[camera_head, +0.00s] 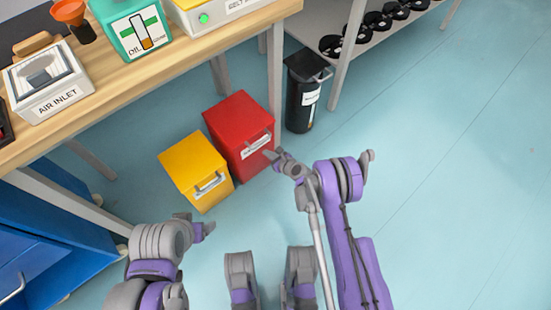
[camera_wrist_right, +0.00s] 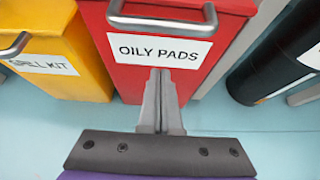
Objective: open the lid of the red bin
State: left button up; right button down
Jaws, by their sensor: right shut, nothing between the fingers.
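The red bin (camera_head: 236,118) stands on the floor with its lid shut. Its front carries a white "OILY PADS" label and a grey bar handle; in the right wrist view the handle (camera_wrist_right: 162,20) is above the label (camera_wrist_right: 158,48). My right gripper (camera_head: 270,155) is at the front of the red bin, shut and empty. In the right wrist view its fingertips (camera_wrist_right: 161,75) point at the red front (camera_wrist_right: 125,78), just below the label and under the handle. I cannot tell whether they touch it. My left gripper (camera_head: 206,229) is in front of the yellow bin; its fingers are not clear.
The yellow bin (camera_head: 190,162), labelled "SPILL KIT", stands close to the left of the red bin. A black canister (camera_head: 300,98) stands to the right. The wooden workbench (camera_head: 130,82) is behind and above. The floor at the right is clear.

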pick_arm(q)
jog(key=shift+f+b, duration=0.3)
pick_arm(e)
jog(key=r, duration=0.2)
jog(key=w+r, duration=0.1)
jog(key=shift+a+r, duration=0.35)
jog(key=shift+r, duration=0.1)
